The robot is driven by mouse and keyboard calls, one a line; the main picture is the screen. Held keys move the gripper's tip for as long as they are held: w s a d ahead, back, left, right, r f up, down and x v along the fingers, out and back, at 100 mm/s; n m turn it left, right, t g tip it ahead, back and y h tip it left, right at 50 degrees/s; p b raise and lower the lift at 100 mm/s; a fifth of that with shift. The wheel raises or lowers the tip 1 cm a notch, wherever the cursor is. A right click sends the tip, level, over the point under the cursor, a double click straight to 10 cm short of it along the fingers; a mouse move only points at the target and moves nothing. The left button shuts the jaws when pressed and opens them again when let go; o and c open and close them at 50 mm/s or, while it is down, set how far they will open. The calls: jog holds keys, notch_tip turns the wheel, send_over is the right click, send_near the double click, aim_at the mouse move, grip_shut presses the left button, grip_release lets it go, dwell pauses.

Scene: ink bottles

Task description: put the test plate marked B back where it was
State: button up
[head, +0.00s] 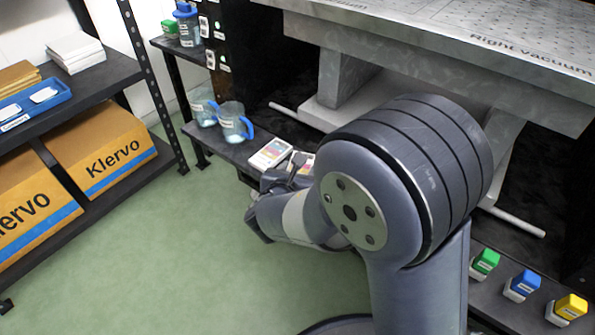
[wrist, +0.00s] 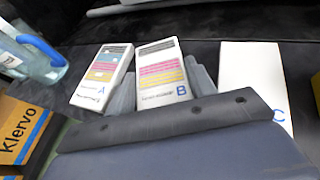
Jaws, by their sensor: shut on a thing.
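The test plate marked B (wrist: 163,72) is a white slab with coloured stripes and a blue B. It sits between the two grey fingers of my gripper (wrist: 161,90), which is shut on it. In the head view my gripper (head: 284,180) is partly hidden behind my own arm, over the dark low shelf. The plate marked A (wrist: 103,77) lies just left of B with a narrow gap; it also shows in the head view (head: 270,153). I cannot tell whether B touches the shelf.
A white rectangle marked C (wrist: 250,78) lies right of B. Clear jugs with blue handles (head: 232,122) stand left of the plates on the low shelf (head: 196,136). Green, blue and yellow-capped bottles (head: 523,285) stand at right. A heavy table (head: 500,45) overhangs behind.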

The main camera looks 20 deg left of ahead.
jog(key=shift+f, duration=0.15)
jog(key=o, duration=0.8)
jog(key=shift+r, duration=0.2)
jog(key=shift+p+v, duration=2.25)
jog(key=shift+v, duration=3.8)
